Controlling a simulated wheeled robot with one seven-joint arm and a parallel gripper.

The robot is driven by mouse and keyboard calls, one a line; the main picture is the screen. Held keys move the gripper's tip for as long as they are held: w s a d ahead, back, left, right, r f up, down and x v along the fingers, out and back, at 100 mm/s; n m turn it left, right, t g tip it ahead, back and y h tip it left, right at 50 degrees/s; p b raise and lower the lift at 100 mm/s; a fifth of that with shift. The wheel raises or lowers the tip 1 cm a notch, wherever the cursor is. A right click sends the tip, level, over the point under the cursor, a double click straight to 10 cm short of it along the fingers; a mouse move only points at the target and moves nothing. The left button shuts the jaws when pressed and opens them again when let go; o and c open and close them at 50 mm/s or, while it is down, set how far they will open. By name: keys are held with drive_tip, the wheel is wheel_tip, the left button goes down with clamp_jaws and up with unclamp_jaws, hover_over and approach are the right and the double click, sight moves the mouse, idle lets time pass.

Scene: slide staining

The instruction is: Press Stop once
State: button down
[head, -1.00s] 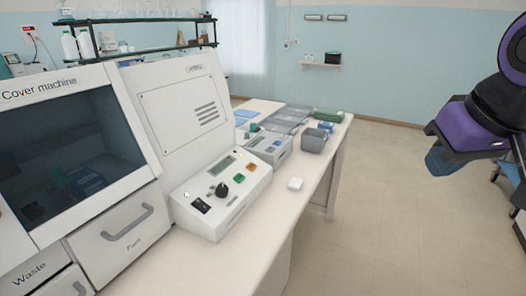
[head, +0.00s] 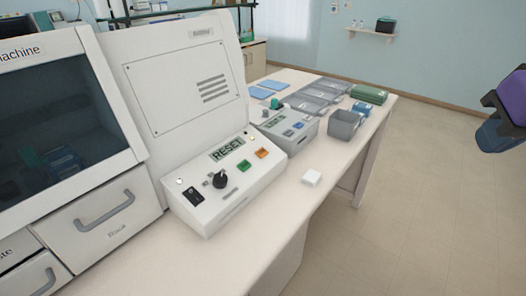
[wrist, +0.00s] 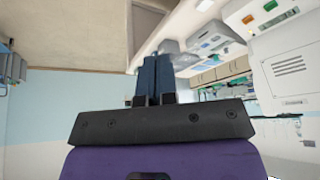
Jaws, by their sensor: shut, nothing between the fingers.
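The white control panel (head: 222,186) of the cover machine stands on the bench, with a display (head: 227,149) reading RESET. It carries a green button (head: 243,165), an orange button (head: 262,153), a black knob (head: 220,180) and a black switch (head: 193,196). The button labels are too small to read, so I cannot tell which is Stop. My gripper (head: 497,137) is at the right edge of the head view, over the floor and well apart from the panel. In the wrist view its blue fingers (wrist: 154,80) are together and empty.
A second grey device (head: 290,130) with a display stands behind the panel. A grey bin (head: 345,124), trays (head: 313,97) and a green box (head: 369,94) lie farther back. The floor at right is clear.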

drive_tip(key=w+a+f+n+t, duration=0.1)
drive_tip(key=w+n+t, duration=0.1)
drive_tip(key=w, duration=1)
drive_tip(key=n+t+y, duration=0.3)
drive_tip(key=n+y, duration=0.5)
drive_tip(key=n, duration=0.5)
hover_over(262, 153)
drive_tip(key=s+d, duration=0.3)
wheel_tip(262, 153, down, 16)
drive_tip(key=shift+r, duration=0.2)
drive_tip(key=shift+w, duration=0.1)
drive_tip(key=shift+w+a+f, duration=0.3)
drive_tip(key=shift+a+f, duration=0.1)
drive_tip(key=shift+f, duration=0.95)
drive_tip(key=shift+w+a+f, duration=0.35)
drive_tip(key=shift+f, duration=1.05)
drive_tip(key=shift+w+a+f, duration=0.3)
drive_tip(key=shift+a+f, duration=0.1)
drive_tip(key=shift+f, duration=0.95)
drive_tip(key=shift+f, duration=0.1)
